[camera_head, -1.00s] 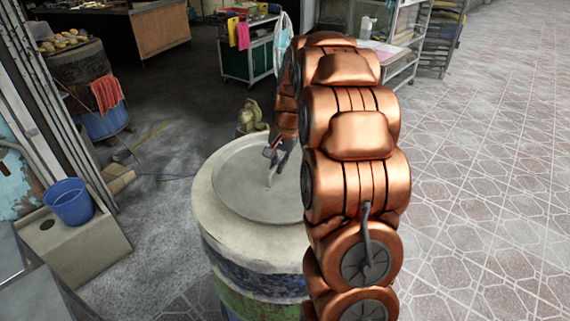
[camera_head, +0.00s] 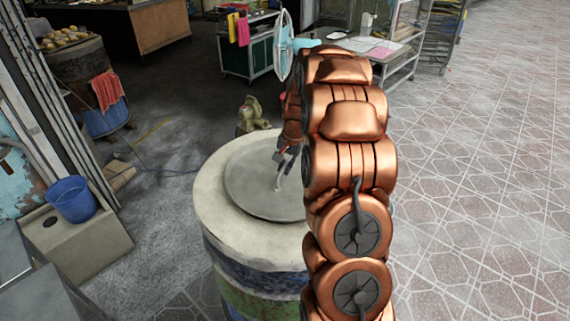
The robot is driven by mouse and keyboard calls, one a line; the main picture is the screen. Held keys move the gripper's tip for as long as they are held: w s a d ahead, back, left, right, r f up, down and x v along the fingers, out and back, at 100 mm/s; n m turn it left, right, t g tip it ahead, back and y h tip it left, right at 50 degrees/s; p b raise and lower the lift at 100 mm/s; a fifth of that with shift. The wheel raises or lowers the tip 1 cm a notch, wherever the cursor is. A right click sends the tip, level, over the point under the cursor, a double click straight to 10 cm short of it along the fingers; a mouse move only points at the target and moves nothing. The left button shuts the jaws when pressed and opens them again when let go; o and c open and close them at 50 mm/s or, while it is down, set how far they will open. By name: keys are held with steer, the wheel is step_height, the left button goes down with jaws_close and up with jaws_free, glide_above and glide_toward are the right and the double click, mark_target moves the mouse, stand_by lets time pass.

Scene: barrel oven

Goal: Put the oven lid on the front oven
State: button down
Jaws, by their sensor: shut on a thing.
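The front oven (camera_head: 222,232) is a barrel with a wide pale concrete top, left of my arm. The oven lid (camera_head: 245,180) is a flat grey disc over the middle of that top, nearly level, with pale rim showing on its left and near sides. I cannot tell whether it rests on the oven or hangs just above it. My gripper (camera_head: 280,165) is shut on the lid's small upright handle (camera_head: 278,183). My arm hides the lid's right edge and the oven's right side.
A blue bucket (camera_head: 70,200) stands on a concrete block at the left. Another barrel oven (camera_head: 80,65) with food on top and a red cloth (camera_head: 106,91) is at the back left. A fan (camera_head: 284,45), a green cart (camera_head: 247,60) and shelves are behind. Tiled floor at the right is clear.

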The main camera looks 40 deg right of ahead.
mark_target(292, 178)
steer(key=c, duration=1.2)
jaws_free()
steer(key=r, duration=0.4)
steer(key=s+r+b, duration=0.1)
steer(key=r, duration=0.3)
steer(key=s+d+r+b, duration=0.1)
steer(key=r, duration=0.2)
steer(key=shift+d+r, duration=0.1)
steer(key=shift+r, duration=0.3)
steer(key=s+a+r+n+g, duration=0.1)
steer(key=s+a+n, duration=0.2)
steer(key=s+a, duration=0.5)
steer(key=s+a+r+n+g, duration=0.1)
steer(key=s+a+n, duration=0.3)
steer(key=a, duration=0.8)
steer(key=s+a+f+n, duration=0.1)
steer(key=s+a, duration=0.1)
steer(key=s, duration=0.5)
steer(key=s+a+f+n+g, duration=0.1)
steer(key=s+a+f+n, duration=0.1)
steer(key=s, duration=0.5)
steer(key=s+a+f+n+h, duration=0.1)
steer(key=s+a+f, duration=0.1)
steer(key=s, duration=0.6)
steer(key=shift+a+f+n+g, duration=0.1)
steer(key=shift+a+n+g, duration=0.25)
steer(key=shift+a, duration=0.55)
